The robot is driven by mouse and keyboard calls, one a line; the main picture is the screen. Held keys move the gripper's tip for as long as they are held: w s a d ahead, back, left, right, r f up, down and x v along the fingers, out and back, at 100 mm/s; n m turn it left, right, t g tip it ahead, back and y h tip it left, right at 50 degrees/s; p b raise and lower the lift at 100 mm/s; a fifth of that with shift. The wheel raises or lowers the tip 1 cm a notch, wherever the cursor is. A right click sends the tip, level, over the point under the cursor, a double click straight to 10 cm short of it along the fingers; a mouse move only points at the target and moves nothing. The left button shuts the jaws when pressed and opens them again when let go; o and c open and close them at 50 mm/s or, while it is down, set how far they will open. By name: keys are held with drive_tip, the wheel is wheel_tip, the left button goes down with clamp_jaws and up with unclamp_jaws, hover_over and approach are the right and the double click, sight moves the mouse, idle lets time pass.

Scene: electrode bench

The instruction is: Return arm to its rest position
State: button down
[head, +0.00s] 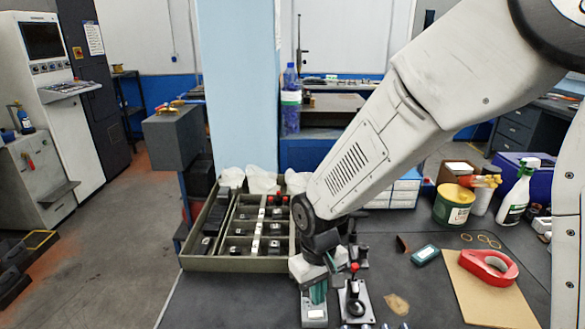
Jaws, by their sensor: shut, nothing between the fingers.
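My white arm reaches in from the upper right and bends down at a dark wrist joint. My gripper (314,285) is low over the dark bench (225,300), beside the right end of the sorting tray (235,264). It is shut with nothing held; its fingertips are small and hard to make out. Just below it is a teal and pale block-like fixture (315,314); I cannot tell whether they touch. To its right is a metal stand with a red-topped lever (355,300).
The tray holds several dark blocks in compartments. On the right are a teal device (425,255), a red tape roll (488,268) on a brown board (480,305), a green tin (453,205) and a spray bottle (518,195). A blue pillar (238,90) rises behind the tray.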

drive_tip(key=s+d+r+m+t, duration=0.2)
drive_tip(key=s+d+r+m, duration=0.3)
drive_tip(key=s+d+r, duration=1.3)
drive_tip(key=shift+d+r+m, duration=0.3)
drive_tip(key=shift+d+r, duration=0.7)
drive_tip(key=shift+r, duration=0.1)
